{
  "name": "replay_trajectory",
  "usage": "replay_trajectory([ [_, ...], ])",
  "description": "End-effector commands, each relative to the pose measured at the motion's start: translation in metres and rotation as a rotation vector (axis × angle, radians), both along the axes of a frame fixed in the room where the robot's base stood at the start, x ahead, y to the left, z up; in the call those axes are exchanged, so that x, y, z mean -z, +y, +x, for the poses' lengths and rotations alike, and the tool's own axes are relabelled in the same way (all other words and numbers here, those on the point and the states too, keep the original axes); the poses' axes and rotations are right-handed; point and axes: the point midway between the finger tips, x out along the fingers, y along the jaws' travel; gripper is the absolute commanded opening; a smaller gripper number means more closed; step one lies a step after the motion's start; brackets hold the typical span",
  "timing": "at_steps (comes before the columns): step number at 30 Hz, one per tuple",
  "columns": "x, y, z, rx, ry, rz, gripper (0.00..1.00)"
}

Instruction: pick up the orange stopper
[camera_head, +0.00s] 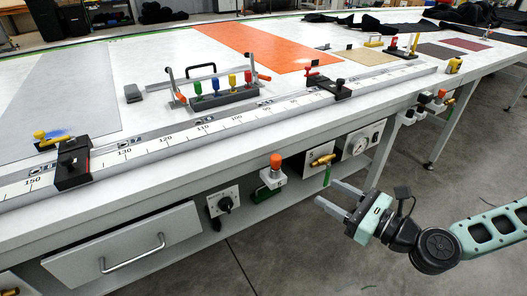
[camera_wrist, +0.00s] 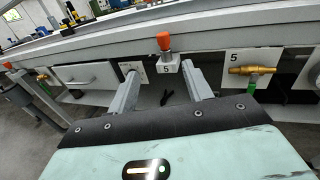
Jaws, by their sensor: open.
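An orange stopper (camera_head: 275,160) sits upright on a small grey bracket (camera_head: 272,178) on the front face of the long table. My gripper (camera_head: 324,192) is open and empty, to the right of the stopper and a little lower in the head view. In the wrist view the two grey fingers of my gripper (camera_wrist: 164,78) are spread to either side below the stopper, not touching it.
A brass valve (camera_head: 322,160) and a gauge (camera_head: 360,143) are right of the bracket. A black rotary knob (camera_head: 227,202) and a drawer (camera_head: 125,250) lie left. The table edge and ruler rail (camera_head: 215,124) are above. Open floor lies in front.

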Motion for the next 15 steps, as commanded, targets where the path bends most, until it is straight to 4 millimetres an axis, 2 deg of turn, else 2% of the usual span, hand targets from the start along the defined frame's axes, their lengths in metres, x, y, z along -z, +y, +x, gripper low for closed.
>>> replay_trajectory([
  [4,0.000,0.001,0.007,0.023,0.006,0.032,0.50],
  [9,0.004,0.017,0.019,0.018,0.002,0.030,0.50],
  [15,0.005,0.026,0.029,0.020,0.004,0.026,0.50],
])
